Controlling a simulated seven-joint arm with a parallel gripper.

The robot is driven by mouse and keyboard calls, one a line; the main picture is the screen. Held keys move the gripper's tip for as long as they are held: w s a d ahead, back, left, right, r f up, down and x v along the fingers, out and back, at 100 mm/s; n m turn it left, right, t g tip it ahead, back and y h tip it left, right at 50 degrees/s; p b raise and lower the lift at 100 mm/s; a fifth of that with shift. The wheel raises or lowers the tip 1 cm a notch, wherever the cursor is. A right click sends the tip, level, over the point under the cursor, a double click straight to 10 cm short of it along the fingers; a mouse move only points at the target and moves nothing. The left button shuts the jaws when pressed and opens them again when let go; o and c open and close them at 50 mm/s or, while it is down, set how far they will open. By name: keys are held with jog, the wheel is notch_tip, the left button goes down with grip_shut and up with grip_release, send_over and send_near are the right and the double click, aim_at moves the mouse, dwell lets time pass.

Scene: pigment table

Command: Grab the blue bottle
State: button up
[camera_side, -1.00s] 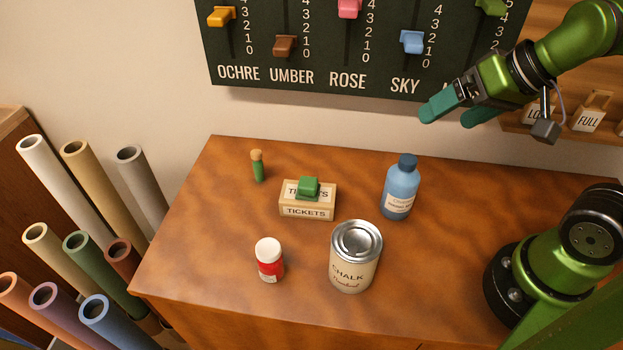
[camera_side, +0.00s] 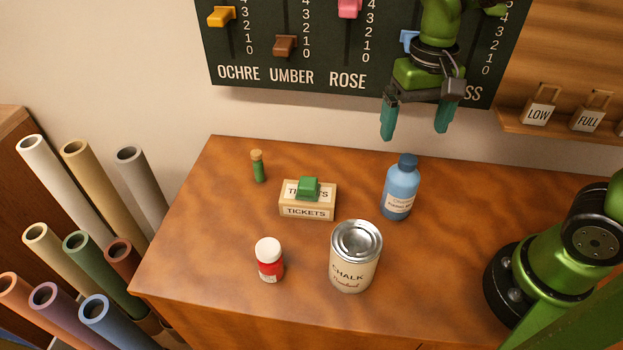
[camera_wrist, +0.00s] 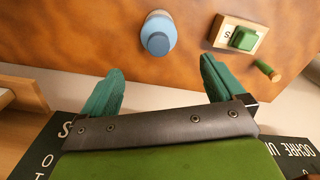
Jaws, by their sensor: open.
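The blue bottle (camera_side: 401,187) stands upright on the wooden table, towards the back right, with a darker blue cap and a pale label. My gripper (camera_side: 414,136) is open and empty, pointing down above the bottle in the side view, with its green fingers spread apart. In the wrist view the bottle (camera_wrist: 158,34) is seen from above, beyond the fingertips and roughly between the two fingers of my gripper (camera_wrist: 160,80). It does not touch the fingers.
A chalk can (camera_side: 355,258) stands in front of the bottle. A tickets box (camera_side: 307,211) with a green block on it is to the left. A red jar (camera_side: 269,260) and a corked green vial (camera_side: 258,167) stand farther left. The slider board (camera_side: 300,58) is behind.

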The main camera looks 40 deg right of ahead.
aim_at(409, 159)
notch_tip(409, 159, down, 5)
jog(key=shift+r, duration=0.1)
jog(key=shift+s+a+f, duration=0.1)
jog(key=shift+s+f, duration=0.1)
jog(key=shift+f, duration=1.15)
jog(key=shift+s+a+f, duration=0.1)
jog(key=shift+s+f, duration=0.1)
jog(key=shift+f, duration=1.15)
grip_shut()
